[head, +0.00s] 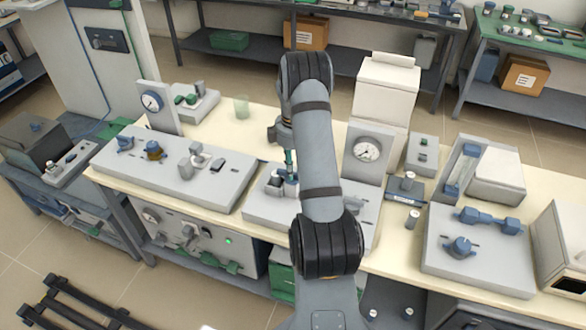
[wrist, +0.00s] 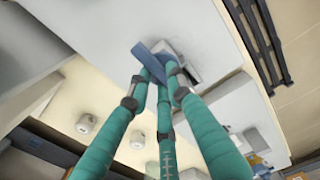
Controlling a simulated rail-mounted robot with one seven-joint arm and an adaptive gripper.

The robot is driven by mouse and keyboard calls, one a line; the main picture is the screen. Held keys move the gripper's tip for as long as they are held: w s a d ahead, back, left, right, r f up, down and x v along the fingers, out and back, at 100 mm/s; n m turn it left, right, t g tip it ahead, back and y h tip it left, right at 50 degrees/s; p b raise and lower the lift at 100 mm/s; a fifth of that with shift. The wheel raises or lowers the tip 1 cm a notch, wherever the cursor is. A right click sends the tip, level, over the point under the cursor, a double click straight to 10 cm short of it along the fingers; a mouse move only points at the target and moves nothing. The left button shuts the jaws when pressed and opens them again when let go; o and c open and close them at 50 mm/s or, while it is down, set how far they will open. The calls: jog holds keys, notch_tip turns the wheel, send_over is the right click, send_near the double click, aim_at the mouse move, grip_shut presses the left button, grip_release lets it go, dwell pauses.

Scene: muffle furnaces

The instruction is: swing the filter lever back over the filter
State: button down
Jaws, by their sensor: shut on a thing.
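My gripper (wrist: 160,78) has green fingers with dark bands, and in the wrist view they close on a blue lever (wrist: 148,52). The lever is a flat blue bar, partly hidden by the fingers. Beside and partly behind it is a grey raised block (wrist: 190,62), probably the filter's housing, on a pale plate (wrist: 95,30). I cannot tell how far the lever lies over the filter. In the head view my gripper (head: 290,165) points down at the light grey plate (head: 262,207) in the middle of the bench, and my arm hides part of that plate.
Left on the bench (head: 213,118) is a long panel (head: 220,188) with knobs and small fittings. A round gauge (head: 367,150) stands just right of my arm. A white box-like unit (head: 385,90) is behind it. Another plate with blue valves (head: 480,262) lies at the right.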

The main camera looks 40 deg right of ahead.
jog(key=c, duration=1.6)
grip_release()
jog(key=shift+o, duration=0.2)
jog(key=shift+r, duration=0.1)
notch_tip(320, 180, up, 12)
notch_tip(320, 180, down, 12)
jog(key=shift+f, duration=0.15)
